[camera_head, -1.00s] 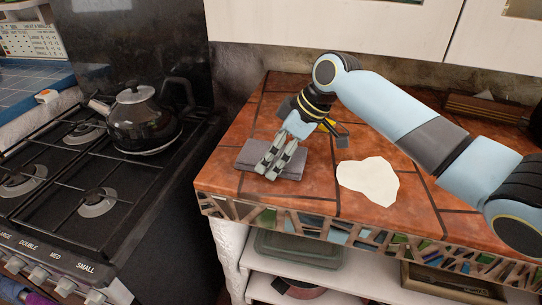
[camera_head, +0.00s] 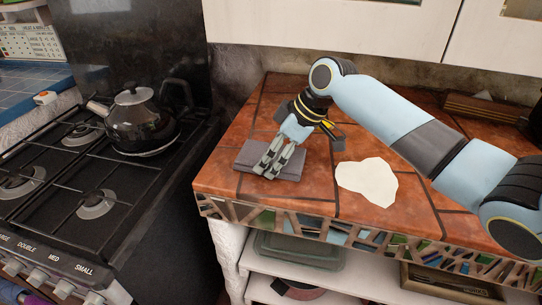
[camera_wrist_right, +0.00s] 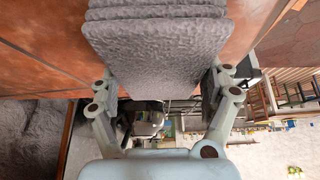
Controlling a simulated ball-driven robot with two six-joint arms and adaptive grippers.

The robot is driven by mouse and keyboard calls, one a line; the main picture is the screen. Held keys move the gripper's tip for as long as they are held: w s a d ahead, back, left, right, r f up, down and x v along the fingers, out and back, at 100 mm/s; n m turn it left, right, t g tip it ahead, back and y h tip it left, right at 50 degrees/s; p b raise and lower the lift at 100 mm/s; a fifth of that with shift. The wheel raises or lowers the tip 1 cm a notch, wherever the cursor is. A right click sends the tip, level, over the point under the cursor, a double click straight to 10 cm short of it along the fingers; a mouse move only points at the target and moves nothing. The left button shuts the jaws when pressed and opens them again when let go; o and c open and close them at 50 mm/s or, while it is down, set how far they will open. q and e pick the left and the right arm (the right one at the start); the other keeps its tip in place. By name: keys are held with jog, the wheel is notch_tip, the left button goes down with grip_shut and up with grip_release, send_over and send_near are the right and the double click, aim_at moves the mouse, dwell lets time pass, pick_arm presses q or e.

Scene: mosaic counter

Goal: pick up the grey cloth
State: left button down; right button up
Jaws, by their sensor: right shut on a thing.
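The grey cloth (camera_head: 250,158) is a folded, layered rectangle at the left part of the tiled counter (camera_head: 320,205). My right gripper (camera_head: 266,172) reaches down over it from the right and is shut on it. In the right wrist view the cloth (camera_wrist_right: 158,45) fills the space between the two fingers of the gripper (camera_wrist_right: 160,90). The head view does not clearly show whether the cloth is clear of the counter. My left gripper is not in view.
A flat white irregular piece (camera_head: 368,181) lies on the counter right of the cloth. A black kettle (camera_head: 140,122) stands on the stove (camera_head: 60,200) at the left, across a gap. A wooden box (camera_head: 485,108) is at the back right. Cabinets (camera_head: 330,30) hang above.

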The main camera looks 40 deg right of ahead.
aim_at(261, 152)
jog(key=shift+r, duration=0.1)
notch_tip(261, 152, up, 4)
jog(key=shift+r, duration=0.1)
jog(key=s+d+r, duration=0.6)
jog(key=s+d, duration=0.1)
jog(key=d, duration=0.2)
jog(key=shift+d+r, duration=0.15)
jog(key=shift+r, duration=0.15)
